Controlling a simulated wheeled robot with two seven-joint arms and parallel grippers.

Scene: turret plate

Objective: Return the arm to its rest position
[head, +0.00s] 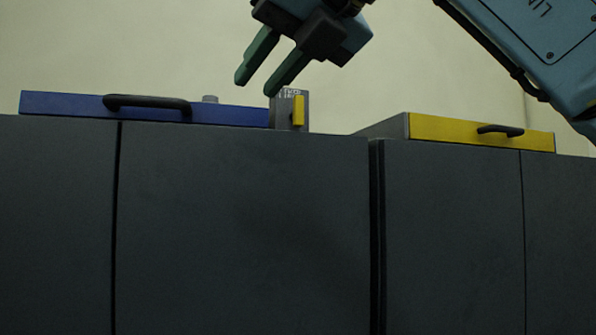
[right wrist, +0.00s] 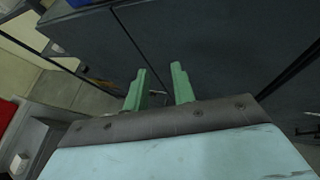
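My right gripper (head: 258,75) shows at the top middle of the head view, with its two green fingers pointing down and to the left. The fingers stand apart with nothing between them, just above a small grey block with a yellow tab (head: 299,112) on the cabinet top. In the right wrist view the gripper (right wrist: 164,80) also shows its two green fingers spread, with the dark cabinet front behind them. Part of my right arm fills the top right of the head view. My left gripper is in neither view.
Dark grey cabinets (head: 240,220) fill the lower head view. On top lie a blue-fronted drawer unit (head: 235,114) with a black handle and a yellow-fronted one (head: 450,130) with a black handle. In the right wrist view, a shelf frame and a red item (right wrist: 8,112) show at the left.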

